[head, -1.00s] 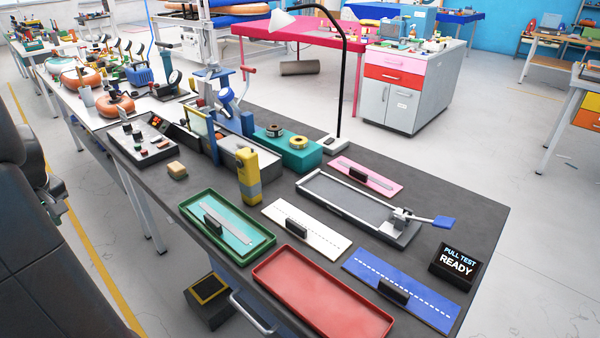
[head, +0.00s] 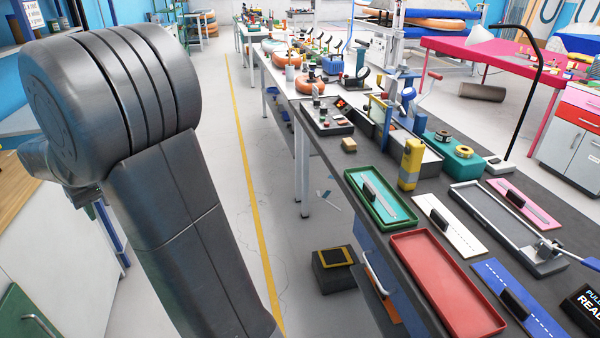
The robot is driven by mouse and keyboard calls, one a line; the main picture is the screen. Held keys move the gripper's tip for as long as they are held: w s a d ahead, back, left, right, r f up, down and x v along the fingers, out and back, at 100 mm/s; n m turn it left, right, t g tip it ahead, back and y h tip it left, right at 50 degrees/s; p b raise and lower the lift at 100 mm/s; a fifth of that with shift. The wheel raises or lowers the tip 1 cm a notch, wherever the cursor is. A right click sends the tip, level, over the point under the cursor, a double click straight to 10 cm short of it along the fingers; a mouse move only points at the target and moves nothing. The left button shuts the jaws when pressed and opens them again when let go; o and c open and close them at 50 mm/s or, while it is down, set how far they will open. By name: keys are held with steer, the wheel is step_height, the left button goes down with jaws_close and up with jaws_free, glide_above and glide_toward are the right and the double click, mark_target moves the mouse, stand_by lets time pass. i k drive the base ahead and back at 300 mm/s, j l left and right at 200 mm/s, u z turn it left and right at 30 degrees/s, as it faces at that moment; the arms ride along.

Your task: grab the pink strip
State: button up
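The pink strip (head: 537,210) lies flat at the far side of the dark workbench, at the right of the head view. It has a black block-shaped grip (head: 514,197) standing on it and a grey band along its length. My arm fills the left of the view, well apart from the strip. My gripper is not in view.
A metal-framed tray with a clamp (head: 497,220) lies close to the pink strip's near side. A white strip (head: 462,235), a blue strip (head: 500,280), a green tray (head: 380,222) and a red tray (head: 440,280) lie nearer. A black lamp post (head: 527,100) stands behind. Floor left of the bench is mostly clear.

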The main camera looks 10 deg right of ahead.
mark_target(534, 212)
steer(key=k+l+z, duration=0.3)
steer(key=k+l, duration=0.15)
steer(key=k+l+z, duration=0.35)
steer(key=k+l, duration=0.25)
steer(key=i+l+z, duration=0.2)
steer(key=l, duration=0.3)
steer(key=i+l+z, duration=0.15)
steer(key=l, duration=0.35)
steer(key=i+l+z, duration=0.2)
steer(key=i+l, duration=0.15)
steer(key=i+l+z, duration=0.15)
steer(key=i+l, duration=0.15)
steer(key=l, duration=0.15)
steer(key=i+z, duration=0.15)
steer(key=i, duration=0.5)
